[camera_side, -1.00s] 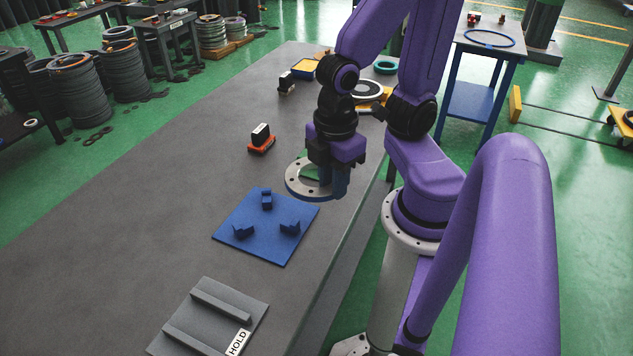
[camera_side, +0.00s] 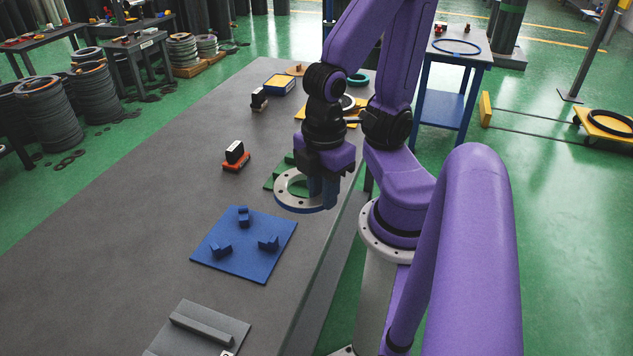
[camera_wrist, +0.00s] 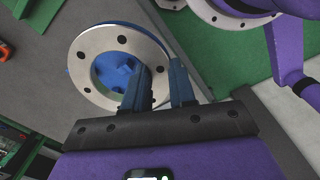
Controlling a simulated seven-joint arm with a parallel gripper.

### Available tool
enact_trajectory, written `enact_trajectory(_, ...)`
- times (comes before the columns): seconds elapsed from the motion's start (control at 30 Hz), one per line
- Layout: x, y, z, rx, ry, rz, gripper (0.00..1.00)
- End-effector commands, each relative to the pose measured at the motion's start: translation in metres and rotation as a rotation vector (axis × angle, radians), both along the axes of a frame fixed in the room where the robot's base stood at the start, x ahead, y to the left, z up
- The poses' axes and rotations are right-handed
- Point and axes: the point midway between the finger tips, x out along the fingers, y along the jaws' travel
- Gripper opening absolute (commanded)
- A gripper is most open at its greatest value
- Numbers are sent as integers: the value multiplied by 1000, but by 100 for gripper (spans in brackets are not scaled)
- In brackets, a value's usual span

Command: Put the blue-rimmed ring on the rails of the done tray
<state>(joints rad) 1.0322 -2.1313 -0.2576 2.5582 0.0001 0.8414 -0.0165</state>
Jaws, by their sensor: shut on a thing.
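The blue-rimmed ring (camera_side: 287,197) is a pale grey flange with bolt holes and a blue edge. It is held roughly level above the table; it also shows in the wrist view (camera_wrist: 85,73). My gripper (camera_side: 323,190) is shut on the right side of the ring, and its blue fingers (camera_wrist: 160,85) straddle the ring wall in the wrist view. A green tray (camera_side: 271,183) lies behind and below the ring, mostly hidden by it; no label on it is readable. A grey tray (camera_side: 235,328) with rails is at the bottom, cut by the frame edge.
A blue plate (camera_side: 225,262) with several upright blocks lies in front of the ring. A red-based block (camera_side: 236,160) stands to the left of the green tray. The left part of the grey table (camera_side: 120,215) is clear.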

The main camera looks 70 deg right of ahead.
Motion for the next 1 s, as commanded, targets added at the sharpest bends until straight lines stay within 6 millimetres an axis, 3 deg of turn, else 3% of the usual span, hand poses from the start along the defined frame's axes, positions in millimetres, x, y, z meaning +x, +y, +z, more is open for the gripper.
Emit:
enact_trajectory(0.17,16,0,0,1,-2,-141,0)
enact_trajectory(0.47,61,-11,-4,0,-2,-567,0)
enact_trajectory(1.0,135,-61,-13,-1,0,-1353,0)
